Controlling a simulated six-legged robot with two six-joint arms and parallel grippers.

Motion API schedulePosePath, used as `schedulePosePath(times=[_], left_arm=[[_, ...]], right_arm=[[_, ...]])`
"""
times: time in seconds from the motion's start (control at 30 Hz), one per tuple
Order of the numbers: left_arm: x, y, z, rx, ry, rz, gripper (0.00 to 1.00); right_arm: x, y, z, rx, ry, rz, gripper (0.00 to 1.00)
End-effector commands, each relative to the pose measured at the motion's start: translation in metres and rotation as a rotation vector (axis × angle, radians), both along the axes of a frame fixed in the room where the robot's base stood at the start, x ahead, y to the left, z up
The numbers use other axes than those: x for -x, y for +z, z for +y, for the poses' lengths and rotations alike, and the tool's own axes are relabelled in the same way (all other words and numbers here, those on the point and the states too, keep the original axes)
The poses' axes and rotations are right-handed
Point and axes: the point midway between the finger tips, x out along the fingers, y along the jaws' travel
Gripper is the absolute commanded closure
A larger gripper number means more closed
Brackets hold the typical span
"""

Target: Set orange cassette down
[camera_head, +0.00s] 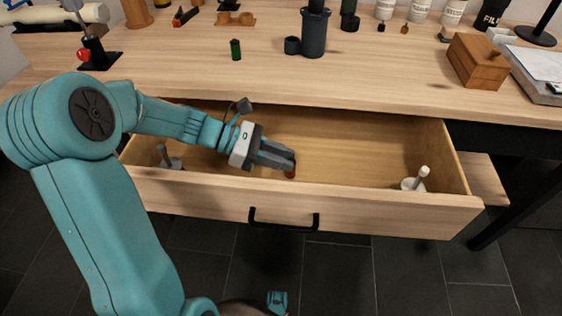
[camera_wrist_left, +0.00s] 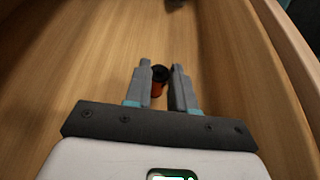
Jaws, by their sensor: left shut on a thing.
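The orange cassette (camera_head: 291,173) is a small cylinder with a dark top, low inside the open drawer (camera_head: 365,210). My left gripper (camera_head: 291,160) reaches into the drawer from the left and is shut on it. In the left wrist view the orange cassette (camera_wrist_left: 158,90) sits between the two grey fingers (camera_wrist_left: 160,84), above the wooden drawer floor. I cannot tell whether its lower end touches the floor. My right gripper is not in view.
The drawer's middle right is clear. On the table are a green cylinder (camera_head: 235,50), dark grey canister (camera_head: 313,35) and wooden box (camera_head: 478,62).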

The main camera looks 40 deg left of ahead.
Motion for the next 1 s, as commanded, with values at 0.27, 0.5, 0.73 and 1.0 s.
schedulePosePath(times=[0.27,0.5,0.73,1.0], left_arm=[[0.0,-0.002,0.0,0.0,0.0,0.0,1.0],[0.0,-0.005,0.0,0.001,0.0,-0.001,0.5],[0.0,-0.004,0.0,0.001,0.0,-0.001,0.5],[0.014,0.015,0.026,-0.001,0.006,0.0,0.5]], right_arm=[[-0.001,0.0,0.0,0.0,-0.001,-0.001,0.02],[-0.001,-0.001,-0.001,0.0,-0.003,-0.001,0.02],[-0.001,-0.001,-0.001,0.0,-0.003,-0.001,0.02],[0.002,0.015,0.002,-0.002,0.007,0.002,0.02]])
